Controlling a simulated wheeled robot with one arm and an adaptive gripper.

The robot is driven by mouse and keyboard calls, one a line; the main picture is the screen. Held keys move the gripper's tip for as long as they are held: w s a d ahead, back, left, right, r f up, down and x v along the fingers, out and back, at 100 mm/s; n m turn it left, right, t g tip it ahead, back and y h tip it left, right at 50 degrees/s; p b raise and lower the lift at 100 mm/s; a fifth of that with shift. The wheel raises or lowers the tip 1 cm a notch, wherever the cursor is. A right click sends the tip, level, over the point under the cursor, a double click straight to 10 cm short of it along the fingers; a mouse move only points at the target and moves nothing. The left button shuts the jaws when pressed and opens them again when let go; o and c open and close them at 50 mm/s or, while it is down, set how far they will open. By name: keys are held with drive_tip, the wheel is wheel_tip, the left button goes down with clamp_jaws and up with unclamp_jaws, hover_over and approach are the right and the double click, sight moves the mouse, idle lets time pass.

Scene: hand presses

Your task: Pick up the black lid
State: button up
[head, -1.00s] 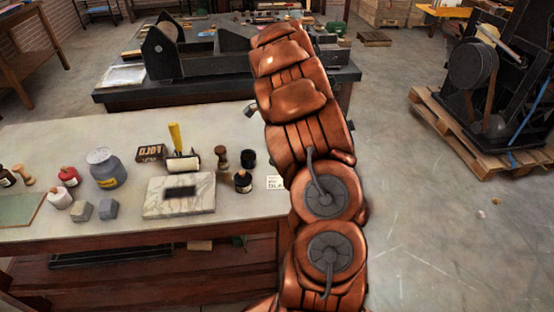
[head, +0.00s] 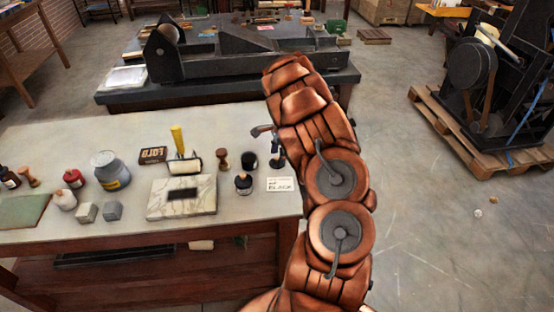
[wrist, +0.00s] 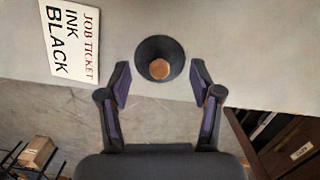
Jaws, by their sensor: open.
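A round black piece, which looks like the black lid (wrist: 147,51), lies between and just beyond my fingertips in the wrist view. It has a dark rim and a brown round centre. Whether the fingertips are level with the piece cannot be told. A dark bottle with a black top (head: 243,184) stands nearer.
A white job ticket reading INK BLACK (head: 281,184) lies near the table's right edge. A wooden-handled tool (head: 222,160), a yellow-handled roller (head: 183,163) and a marble slab (head: 182,208) stand to the left. Open floor (head: 430,235) lies to the right.

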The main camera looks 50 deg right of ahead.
drive_tip(key=shift+f, duration=0.55)
drive_tip(key=shift+c, duration=0.2)
drive_tip(key=shift+a, duration=0.1)
drive_tip(key=c, duration=1)
